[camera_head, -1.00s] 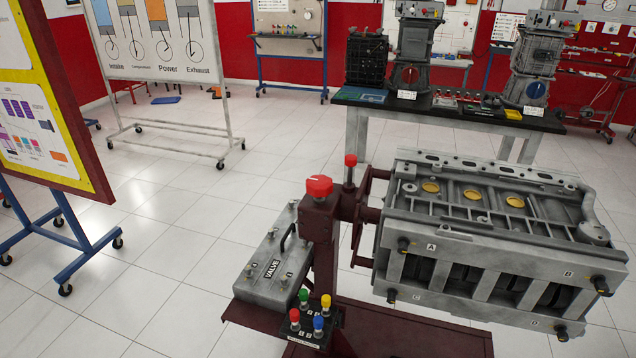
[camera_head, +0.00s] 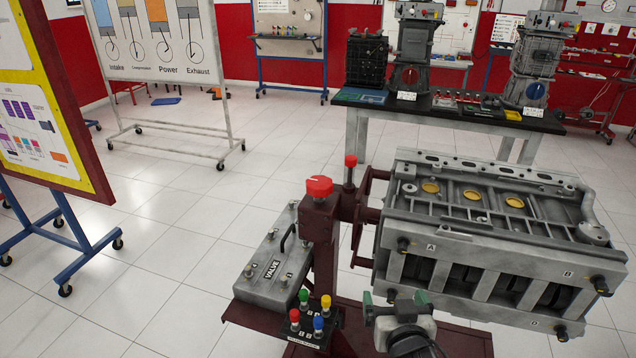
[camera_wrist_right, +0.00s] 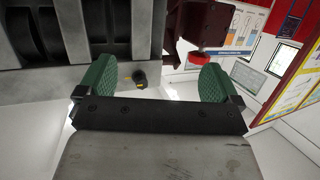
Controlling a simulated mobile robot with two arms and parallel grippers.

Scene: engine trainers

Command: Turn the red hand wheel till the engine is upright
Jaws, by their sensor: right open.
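The red hand wheel (camera_head: 319,186) sits on top of the dark red stand post, left of the engine. A smaller red knob (camera_head: 351,161) stands on a rod behind it. The grey engine block (camera_head: 490,235) is held at its left side by the stand, its face with yellow round pistons turned up. My right gripper (camera_head: 394,297) is open and empty in front of the engine, lower and to the right of the hand wheel. In the right wrist view, my green fingers (camera_wrist_right: 155,85) are apart, with a red part (camera_wrist_right: 198,57) beyond the right finger. My left gripper is not in view.
A grey valve cover (camera_head: 268,268) and a small box with coloured knobs (camera_head: 310,322) sit on the stand's left side. A bench (camera_head: 450,112) with engines stands behind. White floor is clear between.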

